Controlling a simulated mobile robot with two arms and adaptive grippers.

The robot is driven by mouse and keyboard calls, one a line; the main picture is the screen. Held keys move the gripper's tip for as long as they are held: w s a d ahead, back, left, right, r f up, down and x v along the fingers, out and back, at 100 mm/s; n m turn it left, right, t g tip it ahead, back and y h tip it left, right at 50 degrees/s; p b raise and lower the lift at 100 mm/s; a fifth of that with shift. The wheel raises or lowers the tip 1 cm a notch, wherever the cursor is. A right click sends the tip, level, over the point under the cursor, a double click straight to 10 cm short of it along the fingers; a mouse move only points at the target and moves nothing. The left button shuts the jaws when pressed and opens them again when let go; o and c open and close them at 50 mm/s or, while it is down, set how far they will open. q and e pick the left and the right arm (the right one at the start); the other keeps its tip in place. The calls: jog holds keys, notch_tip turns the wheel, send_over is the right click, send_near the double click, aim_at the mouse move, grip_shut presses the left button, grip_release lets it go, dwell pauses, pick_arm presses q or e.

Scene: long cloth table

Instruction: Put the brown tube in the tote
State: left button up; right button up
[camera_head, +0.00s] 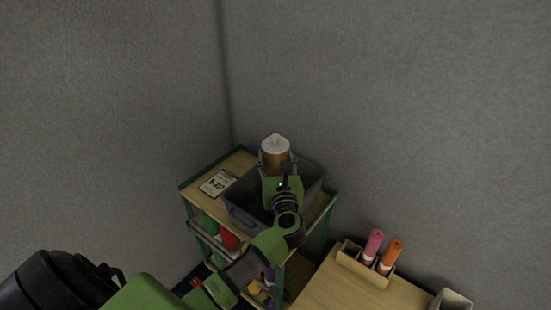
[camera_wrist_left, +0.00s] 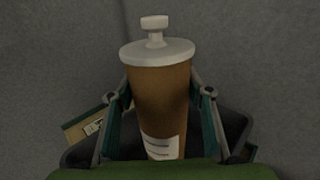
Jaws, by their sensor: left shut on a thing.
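The brown tube (camera_head: 275,148) has a white cap with a knob and stands upright over the dark grey tote (camera_head: 245,219). My left gripper (camera_head: 276,164) is shut around the tube's sides. In the left wrist view the tube (camera_wrist_left: 160,95) sits between both fingers, with a white label low on it. The tote (camera_wrist_left: 236,123) shows behind and below it in that view. The tube's lower end is hidden by my gripper, so I cannot tell how deep it reaches. My right gripper is not in view.
The tote stands on a wooden-topped cart with green posts, beside a printed card (camera_head: 218,183). Lower shelves hold red and green items. At right, a table (camera_head: 335,287) carries a wooden holder (camera_head: 351,258) with a pink (camera_head: 373,246) and an orange roll (camera_head: 390,256). Grey walls stand close behind.

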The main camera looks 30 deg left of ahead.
pick_arm(q)
jog(key=shift+f, duration=0.15)
jog(key=o, duration=1.6)
jog(key=shift+c, duration=0.2)
jog(key=shift+r, duration=0.3)
jog(key=b+v, duration=0.2)
jog(key=v, duration=1)
